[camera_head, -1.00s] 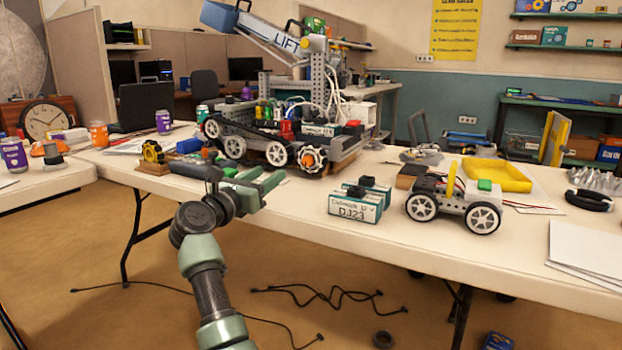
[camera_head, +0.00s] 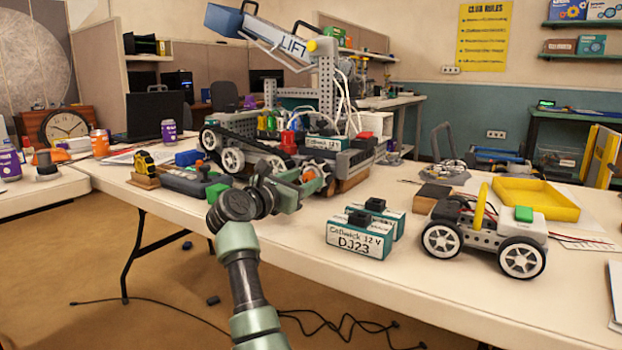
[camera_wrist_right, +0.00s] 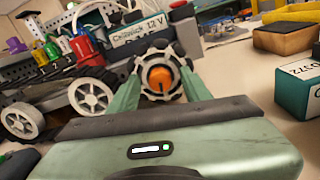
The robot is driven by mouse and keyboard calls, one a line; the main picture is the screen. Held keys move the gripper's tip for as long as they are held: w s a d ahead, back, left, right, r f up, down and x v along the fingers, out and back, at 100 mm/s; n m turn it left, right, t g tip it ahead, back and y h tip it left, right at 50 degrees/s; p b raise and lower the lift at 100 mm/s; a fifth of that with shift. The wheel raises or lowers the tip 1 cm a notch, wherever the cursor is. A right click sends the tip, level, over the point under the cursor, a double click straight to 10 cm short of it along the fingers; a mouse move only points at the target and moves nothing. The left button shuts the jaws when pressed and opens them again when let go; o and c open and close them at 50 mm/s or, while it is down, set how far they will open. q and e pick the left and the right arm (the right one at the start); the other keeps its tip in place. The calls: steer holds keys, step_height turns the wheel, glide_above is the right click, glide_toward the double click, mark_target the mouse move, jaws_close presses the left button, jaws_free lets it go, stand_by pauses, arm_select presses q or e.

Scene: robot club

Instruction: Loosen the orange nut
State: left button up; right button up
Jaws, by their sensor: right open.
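The orange nut (camera_wrist_right: 160,76) sits at the hub of a dark-and-white wheel (camera_wrist_right: 155,58) on the front corner of the LIFT robot (camera_head: 232,137). In the head view the nut (camera_head: 308,176) is partly hidden by my right gripper (camera_head: 304,182). My right gripper is open, its green fingers pointing at the wheel. In the wrist view one finger is on each side of the nut, with a visible gap to it. Whether the fingertips reach level with the nut I cannot tell. My left gripper is not in view.
Two battery packs (camera_head: 358,238) and a small white-wheeled car (camera_head: 481,238) stand right of the gripper. The table front (camera_head: 290,235) is clear.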

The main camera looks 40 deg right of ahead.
steer(key=shift+d, duration=0.15)
steer(key=shift+r, duration=0.1)
jaws_close()
